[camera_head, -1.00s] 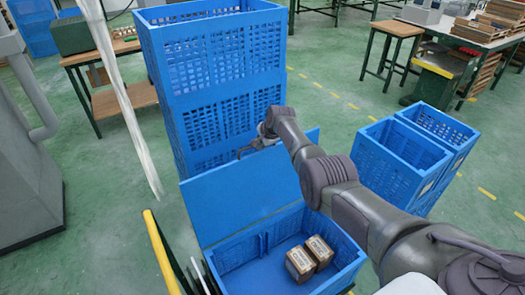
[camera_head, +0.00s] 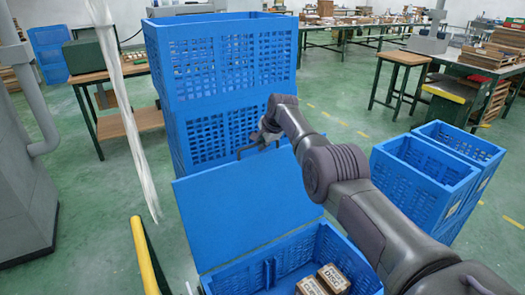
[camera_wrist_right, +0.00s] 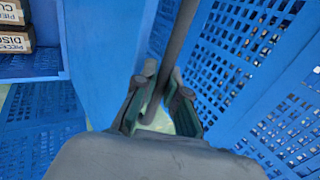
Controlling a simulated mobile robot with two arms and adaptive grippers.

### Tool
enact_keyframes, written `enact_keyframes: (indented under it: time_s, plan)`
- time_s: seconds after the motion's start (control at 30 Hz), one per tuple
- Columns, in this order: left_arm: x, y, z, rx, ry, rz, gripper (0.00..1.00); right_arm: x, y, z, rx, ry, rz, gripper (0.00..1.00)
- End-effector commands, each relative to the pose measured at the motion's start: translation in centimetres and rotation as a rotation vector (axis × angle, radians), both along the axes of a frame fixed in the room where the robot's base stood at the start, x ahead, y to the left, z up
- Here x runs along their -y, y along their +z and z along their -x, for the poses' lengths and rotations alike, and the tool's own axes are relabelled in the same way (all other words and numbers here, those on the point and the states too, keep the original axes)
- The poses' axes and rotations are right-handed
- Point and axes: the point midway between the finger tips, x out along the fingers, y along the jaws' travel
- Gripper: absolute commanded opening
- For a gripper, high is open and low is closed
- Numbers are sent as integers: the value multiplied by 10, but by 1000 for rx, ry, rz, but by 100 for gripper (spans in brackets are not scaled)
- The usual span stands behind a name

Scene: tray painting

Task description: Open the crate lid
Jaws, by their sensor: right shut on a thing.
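The open blue crate (camera_head: 358,249) is at the bottom of the head view, its near part cut off by the frame. Its blue lid (camera_head: 245,210) stands raised at the back of the crate. My right gripper (camera_head: 259,143) is at the lid's upper edge. In the right wrist view my right gripper (camera_wrist_right: 165,82) is shut on a dark bar-like handle (camera_wrist_right: 183,30) that runs between its fingers beside the blue lid (camera_wrist_right: 105,50). My left gripper is out of view.
Small brown boxes (camera_head: 333,278) lie in the crate. Tall stacked blue crates (camera_head: 222,62) stand close behind the lid. More blue crates (camera_head: 420,180) stand to the right, past my right arm. A yellow rail (camera_head: 145,255) is at the lower left. Green floor is free between them.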

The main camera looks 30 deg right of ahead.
Motion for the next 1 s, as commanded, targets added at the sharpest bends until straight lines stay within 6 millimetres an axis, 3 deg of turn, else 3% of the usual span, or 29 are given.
enact_keyframes:
  time_s: [0.4, 0.43, 0.6, 1.0]
  plan:
    - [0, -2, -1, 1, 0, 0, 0, 0, 0, 0, 0, -2, -1, 0]
    - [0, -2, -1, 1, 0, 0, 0, 0, 0, 0, 0, -2, -1, 12]
    - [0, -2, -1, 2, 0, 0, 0, 0, 0, 0, 1, -1, -1, 37]
    - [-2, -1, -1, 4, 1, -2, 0, 0, 2, 0, 0, -1, -1, 37]
